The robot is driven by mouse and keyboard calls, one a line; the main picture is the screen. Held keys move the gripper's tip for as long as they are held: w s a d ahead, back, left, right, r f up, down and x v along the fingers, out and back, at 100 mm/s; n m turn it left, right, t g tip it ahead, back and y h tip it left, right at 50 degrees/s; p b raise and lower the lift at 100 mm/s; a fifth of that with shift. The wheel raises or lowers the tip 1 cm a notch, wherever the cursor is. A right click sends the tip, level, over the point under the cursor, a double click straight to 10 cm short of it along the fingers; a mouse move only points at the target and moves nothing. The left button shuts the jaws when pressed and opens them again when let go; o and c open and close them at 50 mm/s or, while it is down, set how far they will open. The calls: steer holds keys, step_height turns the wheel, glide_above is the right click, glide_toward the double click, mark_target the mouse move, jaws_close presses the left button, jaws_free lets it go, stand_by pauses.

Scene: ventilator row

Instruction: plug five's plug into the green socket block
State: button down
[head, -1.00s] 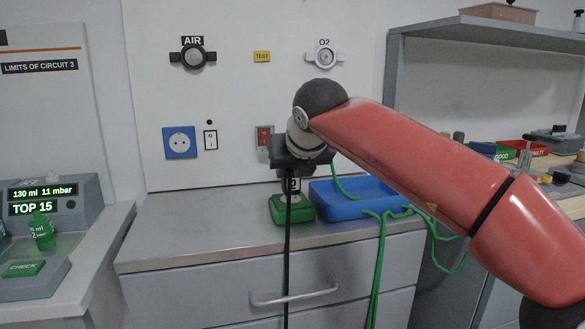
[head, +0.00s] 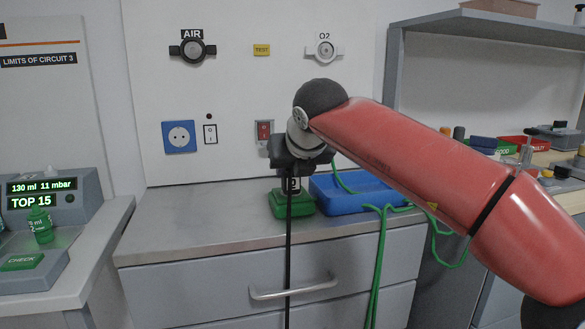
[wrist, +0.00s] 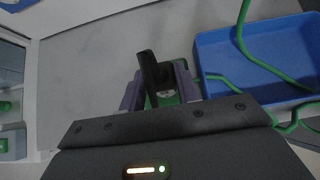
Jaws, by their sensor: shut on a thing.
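The green socket block (head: 305,204) sits on the steel counter, in front of the wall panel and left of the blue tray. My gripper (head: 291,172) points down directly above it, shut on a dark plug (head: 292,185) with a pale label. A black cord (head: 288,250) hangs from the plug past the counter's front edge. In the wrist view the dark plug and cord (wrist: 151,70) stand between my grey-purple fingers, with the green block (wrist: 168,100) under them. The fingers hide the plug's lower end, so I cannot tell whether it is in the socket.
A blue tray (head: 355,204) with green cable over its rim stands close on the right. The wall has a blue socket (head: 179,137), a white switch (head: 210,134) and a red switch (head: 264,133). The counter left of the block is clear (head: 200,215).

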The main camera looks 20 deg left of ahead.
stand_by(0.3)
steer(key=c, duration=0.9)
jaws_free()
steer(key=shift+c, duration=0.2)
